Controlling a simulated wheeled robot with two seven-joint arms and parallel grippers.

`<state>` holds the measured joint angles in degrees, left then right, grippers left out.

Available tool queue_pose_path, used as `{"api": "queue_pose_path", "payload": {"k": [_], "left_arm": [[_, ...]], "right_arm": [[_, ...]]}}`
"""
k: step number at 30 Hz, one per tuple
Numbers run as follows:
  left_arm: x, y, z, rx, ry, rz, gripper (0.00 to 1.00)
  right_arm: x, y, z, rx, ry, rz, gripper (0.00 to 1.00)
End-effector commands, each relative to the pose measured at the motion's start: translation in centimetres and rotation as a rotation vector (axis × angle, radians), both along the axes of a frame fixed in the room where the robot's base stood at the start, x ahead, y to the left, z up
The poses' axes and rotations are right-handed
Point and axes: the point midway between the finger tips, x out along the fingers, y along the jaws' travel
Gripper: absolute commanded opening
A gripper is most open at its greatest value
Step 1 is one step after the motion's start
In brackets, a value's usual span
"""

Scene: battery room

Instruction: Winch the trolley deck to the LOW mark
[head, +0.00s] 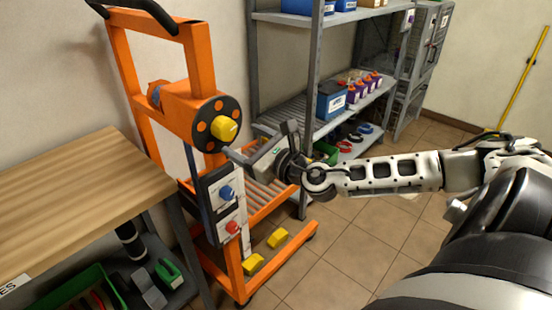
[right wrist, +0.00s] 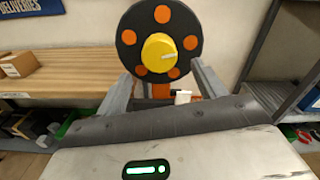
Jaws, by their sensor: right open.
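The orange trolley (head: 198,60) stands beside the wooden bench. Its winch is a black disc (head: 208,131) with orange spots and a yellow knob (head: 225,129) at its centre. The right wrist view shows the disc (right wrist: 128,37) and knob (right wrist: 160,53) ahead, with a pale line on the knob. My right gripper (head: 264,143) is open and empty, just right of and below the knob, apart from it. Its two fingers also show in the right wrist view (right wrist: 163,86), below the knob. The slatted deck (head: 268,192) sits low, partly hidden behind a control panel. I cannot read a LOW mark. My left gripper is out of view.
The panel (head: 212,200) carries a blue knob (head: 226,193) and a red knob (head: 233,227). Two yellow blocks (head: 254,264) sit at the trolley's base. The bench (head: 85,190) is close on the left, grey shelving (head: 314,60) behind. Tiled floor (head: 350,250) is clear at right.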

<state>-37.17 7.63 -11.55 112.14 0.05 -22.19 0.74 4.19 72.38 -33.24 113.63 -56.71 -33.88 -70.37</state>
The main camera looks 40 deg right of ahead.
Motion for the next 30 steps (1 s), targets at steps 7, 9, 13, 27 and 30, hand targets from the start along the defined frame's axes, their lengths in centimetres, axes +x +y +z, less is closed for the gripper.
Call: {"api": "queue_pose_path", "payload": {"k": [7, 9, 13, 27, 30], "left_arm": [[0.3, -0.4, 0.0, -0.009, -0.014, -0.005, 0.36], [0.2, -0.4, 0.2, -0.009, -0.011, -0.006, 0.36], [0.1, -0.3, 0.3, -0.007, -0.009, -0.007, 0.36], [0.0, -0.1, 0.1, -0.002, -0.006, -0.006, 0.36], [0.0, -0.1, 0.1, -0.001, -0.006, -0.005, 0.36]], "right_arm": [[-5.0, -0.3, -0.3, -0.007, 0.007, 0.006, 0.7], [-6.2, -0.5, -0.1, -0.009, 0.008, 0.002, 0.7], [-8.1, -0.6, 0.0, -0.004, 0.005, 0.003, 0.7], [-9.8, -0.8, 0.0, 0.001, -0.001, -0.001, 0.7], [-9.8, -0.8, -0.2, 0.011, 0.003, -0.004, 0.7]]}}
